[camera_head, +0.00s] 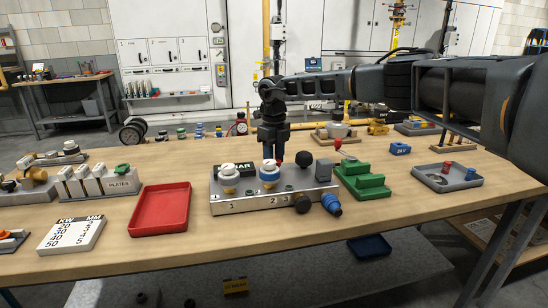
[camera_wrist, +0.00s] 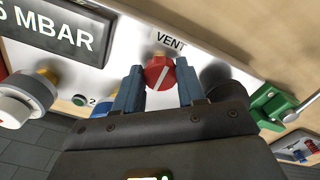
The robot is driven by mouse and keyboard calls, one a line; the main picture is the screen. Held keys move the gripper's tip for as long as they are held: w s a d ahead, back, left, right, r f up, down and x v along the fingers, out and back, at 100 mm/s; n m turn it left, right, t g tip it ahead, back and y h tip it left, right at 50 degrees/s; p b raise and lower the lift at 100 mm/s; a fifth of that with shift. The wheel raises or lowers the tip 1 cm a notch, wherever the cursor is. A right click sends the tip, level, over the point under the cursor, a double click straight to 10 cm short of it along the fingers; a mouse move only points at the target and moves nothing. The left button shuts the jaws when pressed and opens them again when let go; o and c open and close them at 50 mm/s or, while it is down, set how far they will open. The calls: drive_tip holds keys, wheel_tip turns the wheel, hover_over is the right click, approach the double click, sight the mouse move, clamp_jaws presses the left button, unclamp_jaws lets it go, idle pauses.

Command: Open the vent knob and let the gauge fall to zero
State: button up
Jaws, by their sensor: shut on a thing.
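The red vent knob (camera_wrist: 158,76), with a white line across its face, sits under the word VENT on the panel in the wrist view. My gripper (camera_wrist: 159,88) is shut on it, with one blue-grey finger on each side. The line is tilted, running from lower left to upper right. The gauge display (camera_wrist: 48,27) shows MBAR with a digit that looks like 5 or 6, cut off at the left edge. In the head view my gripper (camera_head: 274,150) points down behind the grey panel box (camera_head: 262,204). It hides part of the display (camera_head: 241,168) there.
A red tray (camera_head: 160,210) lies left, a grey tray (camera_head: 433,181) right.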

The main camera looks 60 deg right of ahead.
drive_tip(key=o, duration=1.1)
drive_tip(key=shift+c, duration=0.2)
drive_tip(key=shift+r+b, duration=0.3)
drive_tip(key=shift+r, duration=3.6)
